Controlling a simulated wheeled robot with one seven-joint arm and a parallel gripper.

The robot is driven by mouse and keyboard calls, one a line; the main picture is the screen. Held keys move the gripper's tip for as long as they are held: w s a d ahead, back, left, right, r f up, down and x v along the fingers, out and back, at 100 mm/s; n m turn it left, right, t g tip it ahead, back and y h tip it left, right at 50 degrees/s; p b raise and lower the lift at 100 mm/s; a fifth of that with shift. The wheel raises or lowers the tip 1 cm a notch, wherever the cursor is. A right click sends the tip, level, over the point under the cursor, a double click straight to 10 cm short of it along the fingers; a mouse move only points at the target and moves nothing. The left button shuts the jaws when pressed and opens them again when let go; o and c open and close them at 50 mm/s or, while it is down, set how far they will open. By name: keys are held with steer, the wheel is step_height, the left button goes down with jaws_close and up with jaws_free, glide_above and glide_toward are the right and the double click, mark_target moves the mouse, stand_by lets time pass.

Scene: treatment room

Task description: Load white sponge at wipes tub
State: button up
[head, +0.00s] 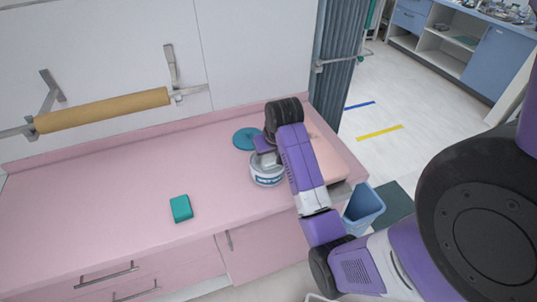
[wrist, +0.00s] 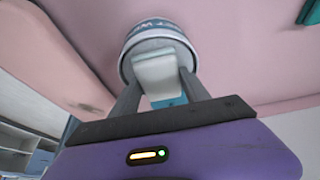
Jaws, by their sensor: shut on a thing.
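The wipes tub (head: 267,178) is a round white container with a blue label band, upright on the pink counter. It also shows at the top of the wrist view (wrist: 150,27). My gripper (head: 266,158) is over the tub, pointing down. In the wrist view my gripper (wrist: 162,80) is shut on the white sponge (wrist: 158,72), which is held between both fingers at the tub's mouth. A light blue part shows at the sponge's near end. How deep the sponge sits in the tub is hard to tell.
A round teal disc (head: 247,138) lies behind the tub. A teal block (head: 181,208) lies at the front left. A pale pink tray-like thing (head: 328,160) is right of the tub, partly behind my arm. A blue bin (head: 364,210) stands on the floor. The counter's left is clear.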

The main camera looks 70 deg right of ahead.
mark_target(268, 156)
steer(key=shift+f, duration=0.1)
steer(key=shift+r, duration=3.6)
